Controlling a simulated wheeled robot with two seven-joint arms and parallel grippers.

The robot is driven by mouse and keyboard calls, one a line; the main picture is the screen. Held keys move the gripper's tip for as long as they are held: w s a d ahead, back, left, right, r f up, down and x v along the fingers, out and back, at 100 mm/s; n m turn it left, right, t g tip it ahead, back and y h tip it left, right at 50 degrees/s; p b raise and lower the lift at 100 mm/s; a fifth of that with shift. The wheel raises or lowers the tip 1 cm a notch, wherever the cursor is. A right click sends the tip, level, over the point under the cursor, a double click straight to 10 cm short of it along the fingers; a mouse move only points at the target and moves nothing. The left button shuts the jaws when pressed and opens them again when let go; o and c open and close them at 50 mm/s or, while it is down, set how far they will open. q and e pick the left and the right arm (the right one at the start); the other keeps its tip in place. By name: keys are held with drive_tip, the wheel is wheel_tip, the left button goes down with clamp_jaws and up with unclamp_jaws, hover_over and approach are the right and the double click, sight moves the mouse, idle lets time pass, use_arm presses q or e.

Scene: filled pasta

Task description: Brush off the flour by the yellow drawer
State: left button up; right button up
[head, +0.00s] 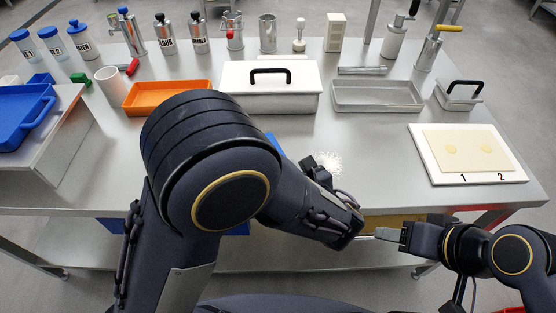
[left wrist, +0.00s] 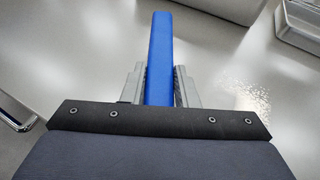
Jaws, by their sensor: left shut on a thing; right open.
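The flour (head: 330,163) is a white scattered patch on the steel table, just right of my left arm; it also shows in the left wrist view (left wrist: 252,96). My left gripper (left wrist: 160,84) is shut on a long blue tool (left wrist: 160,50), likely the brush, left of the flour in that view. The yellow drawer (head: 400,220) is under the table's front edge, partly hidden by my arms. My right gripper (head: 386,235) is open in front of it.
A white lidded box (head: 270,100), an orange tray (head: 168,97) and a steel tray (head: 377,108) stand behind the flour. A white board (head: 430,163) with a pasta sheet lies at the right. A blue bin (head: 22,120) is at the left. The tabletop around the flour is clear.

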use_arm(q)
wheel_tip(320, 180, up, 4)
drive_tip(key=shift+f+p, duration=0.2)
drive_tip(key=shift+p, duration=1)
drive_tip(key=shift+a+r+p, duration=0.1)
drive_tip(key=shift+r+p, duration=0.55)
drive_tip(key=shift+r, duration=0.05)
drive_tip(key=shift+r+p, duration=1.35)
drive_tip(key=shift+r, duration=0.25)
